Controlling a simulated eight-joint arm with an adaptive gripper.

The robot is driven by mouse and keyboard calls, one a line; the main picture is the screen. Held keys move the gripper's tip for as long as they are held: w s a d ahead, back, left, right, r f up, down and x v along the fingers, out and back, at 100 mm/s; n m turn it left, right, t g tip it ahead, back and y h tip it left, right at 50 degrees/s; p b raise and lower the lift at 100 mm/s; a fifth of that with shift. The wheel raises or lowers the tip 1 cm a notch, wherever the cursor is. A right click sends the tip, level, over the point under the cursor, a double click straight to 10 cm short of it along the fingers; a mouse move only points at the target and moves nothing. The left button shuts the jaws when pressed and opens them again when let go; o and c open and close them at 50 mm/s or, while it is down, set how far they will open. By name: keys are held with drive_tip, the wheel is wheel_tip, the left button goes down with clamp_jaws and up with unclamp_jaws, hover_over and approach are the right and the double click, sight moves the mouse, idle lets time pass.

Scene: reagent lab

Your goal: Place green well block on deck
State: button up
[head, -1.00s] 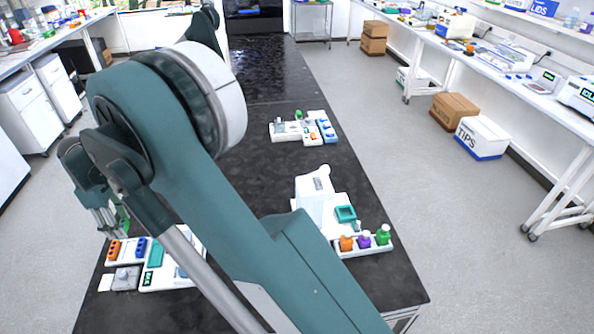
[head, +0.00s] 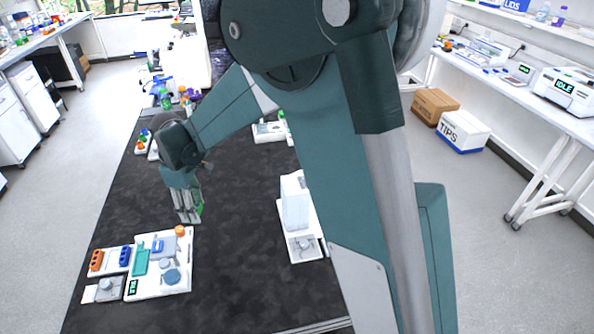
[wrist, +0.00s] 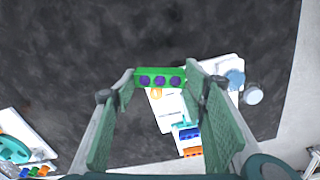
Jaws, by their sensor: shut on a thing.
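The green well block (wrist: 160,71) has several dark purple round wells and sits between the fingertips of my gripper (wrist: 161,78) in the wrist view. In the head view my gripper (head: 188,214) points down above the black bench, just beyond the white deck, with a green edge of the block (head: 200,208) showing beside the fingers. The deck (head: 182,287) carries a teal tray (head: 140,262), a blue piece, grey round parts and an orange knob (head: 180,230). It also shows beyond the block in the wrist view (wrist: 172,124). The gap between block and bench cannot be judged.
An orange block (head: 96,261) and a blue block (head: 124,256) stand left of the deck, with a grey device (head: 104,290) in front. A white instrument (head: 295,205) stands at the bench's right side. The bench between has free room.

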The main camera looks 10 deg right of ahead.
drive_tip(key=s+d+m, duration=0.1)
drive_tip(key=s+d, duration=0.4)
drive_tip(key=d, duration=0.6)
drive_tip(key=s+d+m, duration=0.2)
drive_tip(key=s+d, duration=0.2)
drive_tip(key=d, duration=0.7)
drive_tip(key=s+d+f+m+b, duration=0.2)
drive_tip(key=s+d+f, duration=0.2)
drive_tip(key=s+d, duration=1.2)
drive_tip(key=shift+s+d+f+m, duration=0.15)
drive_tip(key=shift+s+d+m, duration=0.15)
drive_tip(key=shift+s, duration=0.95)
drive_tip(key=shift+f+b, duration=0.75)
drive_tip(key=shift+f, duration=2.2)
drive_tip(key=shift+f+b, duration=0.6)
drive_tip(key=shift+f, duration=1.45)
drive_tip(key=shift+f, duration=0.2)
